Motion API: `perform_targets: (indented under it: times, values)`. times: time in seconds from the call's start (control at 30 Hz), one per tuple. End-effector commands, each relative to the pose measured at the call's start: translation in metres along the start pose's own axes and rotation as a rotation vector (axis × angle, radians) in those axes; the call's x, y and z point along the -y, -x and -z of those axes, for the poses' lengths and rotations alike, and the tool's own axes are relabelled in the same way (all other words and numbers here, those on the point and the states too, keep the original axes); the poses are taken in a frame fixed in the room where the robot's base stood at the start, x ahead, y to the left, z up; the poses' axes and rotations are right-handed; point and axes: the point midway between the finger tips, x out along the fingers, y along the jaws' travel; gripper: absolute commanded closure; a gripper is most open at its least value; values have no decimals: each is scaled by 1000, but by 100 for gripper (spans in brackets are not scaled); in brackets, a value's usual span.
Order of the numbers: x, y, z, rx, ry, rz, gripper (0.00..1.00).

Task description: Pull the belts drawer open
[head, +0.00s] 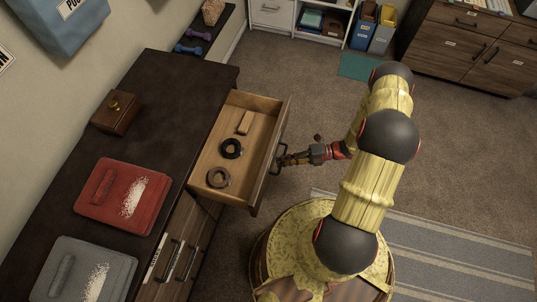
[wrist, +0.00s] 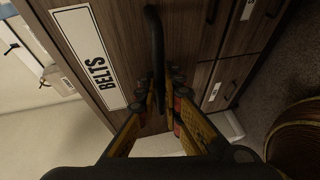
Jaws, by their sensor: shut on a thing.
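The belts drawer (head: 236,118) stands pulled out from the dark dresser in the head view. My gripper (head: 283,160) is at the drawer's front, shut on the dark bar handle (wrist: 155,45). In the wrist view the fingers (wrist: 160,95) close around the handle's lower part, hiding some of it.
Other drawers (head: 178,262) below are shut. Carpet (head: 300,85) is clear beyond the drawer. A striped rug (head: 450,245) lies at right.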

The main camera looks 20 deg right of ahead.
Motion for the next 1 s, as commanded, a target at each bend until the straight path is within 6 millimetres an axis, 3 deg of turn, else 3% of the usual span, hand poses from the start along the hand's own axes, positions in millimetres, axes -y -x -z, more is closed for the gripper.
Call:
perform_targets:
  times: [0.3, 0.73, 0.77, 0.8, 1.0]
  values:
    - [6, 26, 10, 1, -1, 1, 100]
    - [7, 28, 11, 0, 0, 2, 100]
    - [7, 28, 11, 0, 0, 2, 90]
    - [7, 28, 11, 0, 0, 2, 88]
    - [6, 28, 11, 0, 0, 1, 84]
